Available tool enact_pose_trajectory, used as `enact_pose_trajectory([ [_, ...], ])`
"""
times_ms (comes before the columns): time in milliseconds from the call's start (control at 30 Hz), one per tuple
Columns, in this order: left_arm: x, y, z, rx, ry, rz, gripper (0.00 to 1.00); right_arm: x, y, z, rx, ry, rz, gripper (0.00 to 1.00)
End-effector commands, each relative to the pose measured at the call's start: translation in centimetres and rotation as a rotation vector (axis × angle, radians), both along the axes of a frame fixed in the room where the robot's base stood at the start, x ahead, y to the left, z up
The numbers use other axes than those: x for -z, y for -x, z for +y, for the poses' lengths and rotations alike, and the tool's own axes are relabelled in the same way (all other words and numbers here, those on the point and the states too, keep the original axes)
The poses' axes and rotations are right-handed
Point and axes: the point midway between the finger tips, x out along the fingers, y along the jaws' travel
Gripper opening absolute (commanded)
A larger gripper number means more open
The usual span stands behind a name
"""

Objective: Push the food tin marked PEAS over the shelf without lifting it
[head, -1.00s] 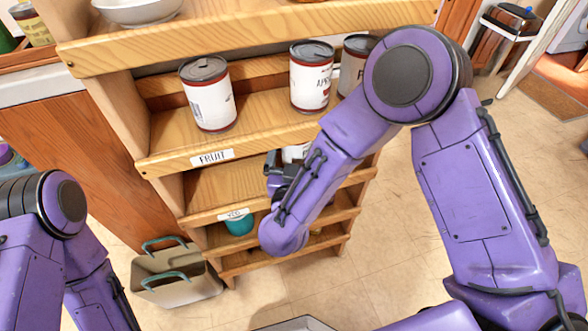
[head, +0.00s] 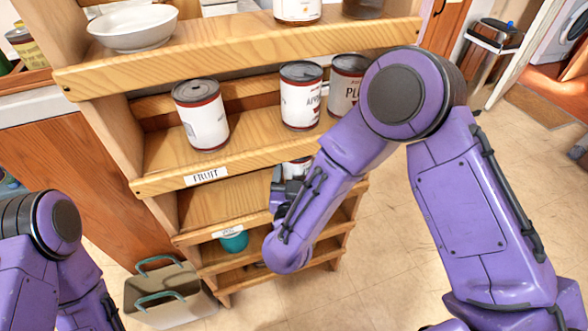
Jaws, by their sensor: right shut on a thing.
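A white tin with a dark red rim (head: 296,168) stands in the compartment below the shelf marked FRUIT. Most of it is hidden behind my right forearm and the shelf above, and its marking cannot be read, so I cannot confirm that it says PEAS. My right gripper (head: 279,190) reaches into this compartment and is shut on the tin; its fingertips are mostly hidden. The bare board of this shelf (head: 225,203) shows to the left of the gripper. My left arm is at the lower left, with its gripper out of view.
Three tins stand on the FRUIT shelf: one at left (head: 201,115), an apricot-type tin (head: 301,97) and one marked PL (head: 347,82). A white bowl (head: 133,28) is on the top shelf. A teal item (head: 234,241) sits lower down. A bin (head: 168,298) stands on the floor.

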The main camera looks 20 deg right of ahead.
Motion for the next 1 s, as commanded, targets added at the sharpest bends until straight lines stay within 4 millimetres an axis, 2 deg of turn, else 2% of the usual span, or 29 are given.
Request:
enact_pose_trajectory([
  [367, -0.3, 0.0, 0.0, 0.000, 0.000, 0.000, 0.00, 0.0, 0.4, -0.7, -0.002, 0.001, 0.001, 0.26],
  [400, -0.3, 0.0, 0.0, 0.000, 0.000, 0.000, 0.00, 0.0, 0.4, -0.8, -0.001, 0.001, 0.001, 0.86],
  [433, -0.3, 0.0, 0.0, 0.000, 0.000, 0.000, 0.00, 0.0, 0.4, -0.8, -0.001, 0.000, 0.001, 0.96],
  [467, -0.3, 0.0, 0.0, 0.000, 0.000, 0.000, 0.00, 0.0, 0.4, -0.8, 0.000, 0.000, 0.001, 1.00],
  [767, -0.4, 0.0, 0.0, 0.000, 0.000, 0.000, 0.00, 0.0, 1.0, -0.4, -0.005, 0.001, 0.001, 1.00],
  [1000, -0.9, 0.0, 0.0, 0.000, 0.000, 0.000, 0.00, -0.1, 5.5, 1.5, -0.010, 0.004, 0.001, 1.00],
])
